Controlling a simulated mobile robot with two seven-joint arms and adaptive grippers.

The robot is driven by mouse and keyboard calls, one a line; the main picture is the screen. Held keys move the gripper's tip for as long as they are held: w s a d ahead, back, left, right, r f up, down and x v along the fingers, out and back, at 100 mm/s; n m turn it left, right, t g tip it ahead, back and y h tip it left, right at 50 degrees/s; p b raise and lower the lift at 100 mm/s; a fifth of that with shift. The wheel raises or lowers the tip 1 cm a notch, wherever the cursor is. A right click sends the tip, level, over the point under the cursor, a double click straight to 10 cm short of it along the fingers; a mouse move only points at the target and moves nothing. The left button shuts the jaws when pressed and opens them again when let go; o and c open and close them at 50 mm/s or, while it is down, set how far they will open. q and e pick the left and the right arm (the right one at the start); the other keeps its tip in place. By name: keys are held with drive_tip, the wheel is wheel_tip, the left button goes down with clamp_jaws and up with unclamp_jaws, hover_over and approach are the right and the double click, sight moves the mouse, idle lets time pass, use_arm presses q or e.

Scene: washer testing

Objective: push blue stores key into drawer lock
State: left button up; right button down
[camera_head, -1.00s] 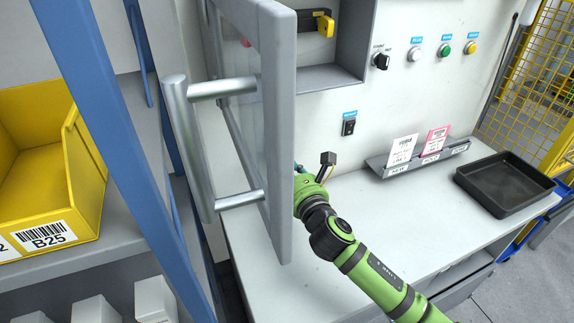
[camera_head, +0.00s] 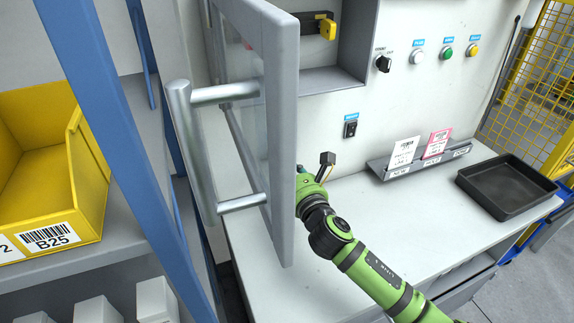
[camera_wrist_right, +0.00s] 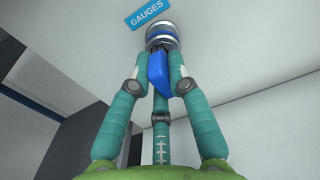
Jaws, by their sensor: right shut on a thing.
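My right gripper (camera_wrist_right: 159,64) is shut on the blue key (camera_wrist_right: 157,75), whose head sits between the fingers. Beyond it is a round metal lock (camera_wrist_right: 162,34) with a blue band, on a pale panel. The key's front end meets the lock's face in this view; I cannot tell how deep it sits. A blue label (camera_wrist_right: 150,14) beside the lock reads GAUGES. My left gripper is not in view.
The open glazed door (camera_head: 281,150) with its metal handle stands close to my right wrist. A black tray (camera_head: 510,186) and a card holder (camera_head: 418,163) are on the white worktop (camera_head: 415,205). A yellow bin (camera_head: 60,170) is on the left shelf.

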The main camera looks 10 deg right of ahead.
drive_tip(key=shift+w+a, duration=0.1)
drive_tip(key=shift+w, duration=0.35)
idle(0.3)
drive_tip(key=c, duration=1.1)
unclamp_jaws()
drive_tip(key=shift+s, duration=0.15)
